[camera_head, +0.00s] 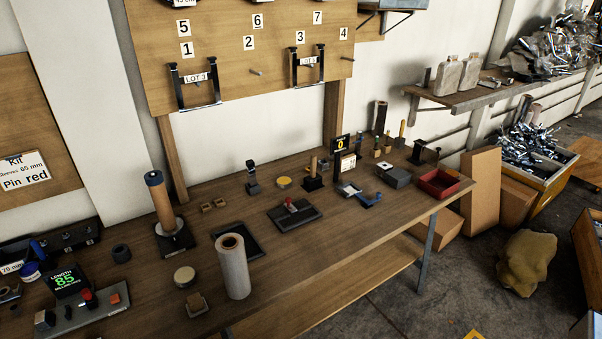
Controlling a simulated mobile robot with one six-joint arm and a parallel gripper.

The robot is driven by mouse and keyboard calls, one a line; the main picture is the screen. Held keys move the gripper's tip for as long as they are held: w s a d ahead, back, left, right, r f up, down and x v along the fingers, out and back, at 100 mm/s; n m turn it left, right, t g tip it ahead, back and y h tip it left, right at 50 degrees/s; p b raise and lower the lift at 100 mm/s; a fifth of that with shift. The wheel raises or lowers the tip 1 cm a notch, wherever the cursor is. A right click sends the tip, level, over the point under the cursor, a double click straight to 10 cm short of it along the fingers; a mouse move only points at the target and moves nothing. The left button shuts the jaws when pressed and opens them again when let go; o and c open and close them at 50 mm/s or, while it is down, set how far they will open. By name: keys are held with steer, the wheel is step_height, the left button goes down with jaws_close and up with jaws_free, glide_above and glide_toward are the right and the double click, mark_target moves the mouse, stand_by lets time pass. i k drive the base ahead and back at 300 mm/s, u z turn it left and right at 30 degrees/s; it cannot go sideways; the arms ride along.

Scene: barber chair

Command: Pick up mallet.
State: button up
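I cannot pick out a mallet with certainty. A short upright wooden piece (313,169) on a dark block stands mid-bench; I cannot tell whether it is a mallet standing on its head or a post on a base. A thicker wooden cylinder with a blue cap (161,199) stands on a dark base at the left. Small upright tools (401,132) stand at the bench's far end, too small to tell apart. All are on the wooden workbench (345,232). My gripper is not in view.
A grey tube (233,266) stands near the front edge. Dark trays (295,214), a red bin (438,184) and a digital display (69,282) also occupy the bench. A pegboard (235,45) rises behind. Boxes (480,185) and a sack (526,263) stand on the floor at right.

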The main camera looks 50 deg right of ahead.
mark_target(314, 179)
steer(key=u, duration=0.1)
steer(key=k, duration=0.45)
steer(key=z, duration=0.75)
steer(key=i, duration=0.4)
steer(key=z, duration=0.85)
steer(key=k, duration=0.25)
steer(key=z, duration=0.15)
